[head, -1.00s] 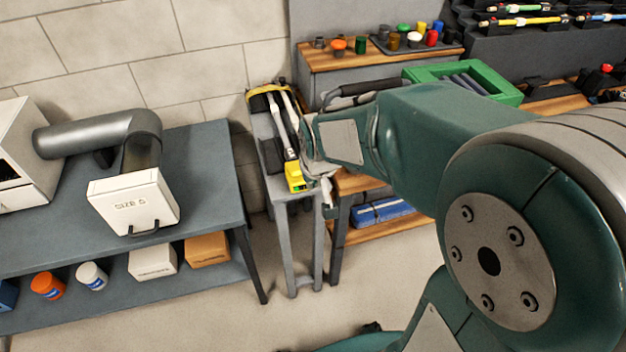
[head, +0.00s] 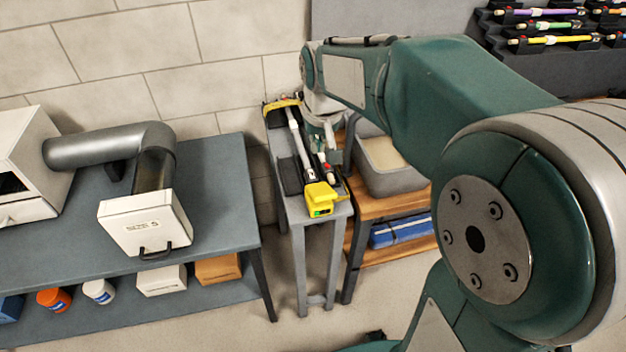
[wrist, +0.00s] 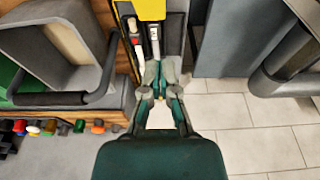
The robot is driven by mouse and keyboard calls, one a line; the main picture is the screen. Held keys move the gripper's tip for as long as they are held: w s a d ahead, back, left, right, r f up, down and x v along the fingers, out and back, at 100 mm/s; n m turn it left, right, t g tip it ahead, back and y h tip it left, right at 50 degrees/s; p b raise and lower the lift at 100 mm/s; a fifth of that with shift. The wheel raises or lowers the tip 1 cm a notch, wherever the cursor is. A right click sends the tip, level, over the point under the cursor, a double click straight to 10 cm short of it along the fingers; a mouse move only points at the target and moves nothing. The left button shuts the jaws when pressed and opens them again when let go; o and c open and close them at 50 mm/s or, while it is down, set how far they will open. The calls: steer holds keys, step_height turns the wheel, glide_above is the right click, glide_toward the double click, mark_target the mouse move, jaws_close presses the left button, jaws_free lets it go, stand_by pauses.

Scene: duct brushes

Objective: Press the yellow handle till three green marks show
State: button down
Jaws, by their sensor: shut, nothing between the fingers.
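The yellow handle (head: 320,196) is a block at the near end of a long tool with a white rod (head: 300,145), lying on a narrow grey stand (head: 322,232). Green shows on the handle's front face, too small to count marks. The yellow part also shows at the top edge of the wrist view (wrist: 151,8). My gripper (wrist: 160,72) is shut and empty in the wrist view, by the white rod and apart from the yellow part. In the head view it is near the stand's right side, behind the handle, partly hidden by my wrist.
A red-capped white tool (head: 327,168) lies beside the rod. A grey bin (head: 390,180) stands on the wooden shelf to the right. A blue-grey bench (head: 215,190) with a duct and a white box (head: 145,222) is on the left. Brush racks (head: 550,40) are at the back right.

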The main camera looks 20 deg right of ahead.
glide_above(318, 194)
steer(key=w, duration=0.1)
steer(key=x, duration=0.3)
steer(key=s+x, duration=0.1)
steer(key=x, duration=0.2)
steer(key=s+x, duration=0.1)
steer(key=x, duration=0.3)
steer(key=shift+s+f, duration=0.1)
steer(key=shift+f, duration=0.2)
steer(key=shift+s+f, duration=0.75)
steer(key=shift+f, duration=0.2)
steer(key=shift+s+f, duration=0.3)
steer(key=shift+f, duration=0.2)
steer(key=shift+f, duration=0.1)
